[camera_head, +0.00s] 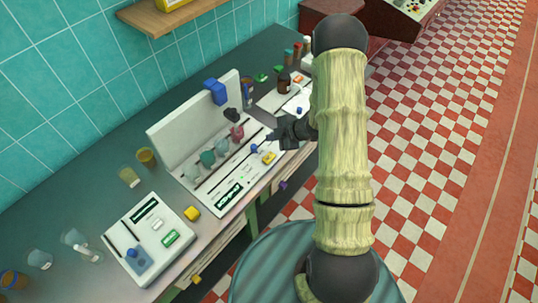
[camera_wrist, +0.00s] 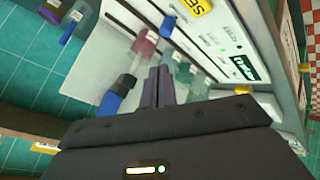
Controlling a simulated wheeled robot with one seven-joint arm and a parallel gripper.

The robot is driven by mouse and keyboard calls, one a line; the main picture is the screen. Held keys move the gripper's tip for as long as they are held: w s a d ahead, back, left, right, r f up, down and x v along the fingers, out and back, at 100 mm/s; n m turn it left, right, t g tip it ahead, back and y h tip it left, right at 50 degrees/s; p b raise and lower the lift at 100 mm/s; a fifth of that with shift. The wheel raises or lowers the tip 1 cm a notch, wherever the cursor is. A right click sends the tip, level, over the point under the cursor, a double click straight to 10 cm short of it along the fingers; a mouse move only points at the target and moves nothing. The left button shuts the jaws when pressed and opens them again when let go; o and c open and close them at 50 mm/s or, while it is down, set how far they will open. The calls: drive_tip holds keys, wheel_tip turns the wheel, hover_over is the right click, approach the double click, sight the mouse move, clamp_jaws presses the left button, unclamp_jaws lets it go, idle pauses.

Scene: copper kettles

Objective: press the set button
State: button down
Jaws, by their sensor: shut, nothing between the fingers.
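The yellow button (camera_wrist: 195,7), with the letters "SE" readable, is at the top edge of the wrist view and partly cut off. A small yellow block on the white machine's panel (camera_head: 269,157) in the head view appears to be the same button. My gripper (camera_head: 273,137) is above the far right part of that panel, up and slightly right of the yellow block in the picture. In the wrist view my gripper (camera_wrist: 158,72) has its two dark fingers together, with nothing held. The button lies beyond the fingertips, apart from them.
A blue knob (camera_wrist: 168,25) sits beside the button. The white machine (camera_head: 222,190) has a raised back board (camera_head: 190,115), several coloured flasks and a green display (camera_head: 229,196). A second white device (camera_head: 148,240) stands at the front left. The checkered floor (camera_head: 420,130) is clear.

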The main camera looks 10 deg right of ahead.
sight(272, 158)
drive_tip(key=shift+f, duration=0.1)
wheel_tip(272, 158, down, 9)
drive_tip(key=b, duration=0.6)
drive_tip(key=shift+b, duration=0.4)
idle(1.8)
drive_tip(key=shift+f+b, duration=0.25)
drive_tip(key=shift+b, duration=0.1)
drive_tip(key=shift+f+b, duration=0.4)
drive_tip(key=shift+f, duration=0.05)
idle(0.7)
idle(0.4)
drive_tip(key=shift+r+p, duration=0.65)
drive_tip(key=shift+r, duration=0.25)
drive_tip(key=shift+r+p, duration=1.8)
drive_tip(key=shift+r, duration=0.7)
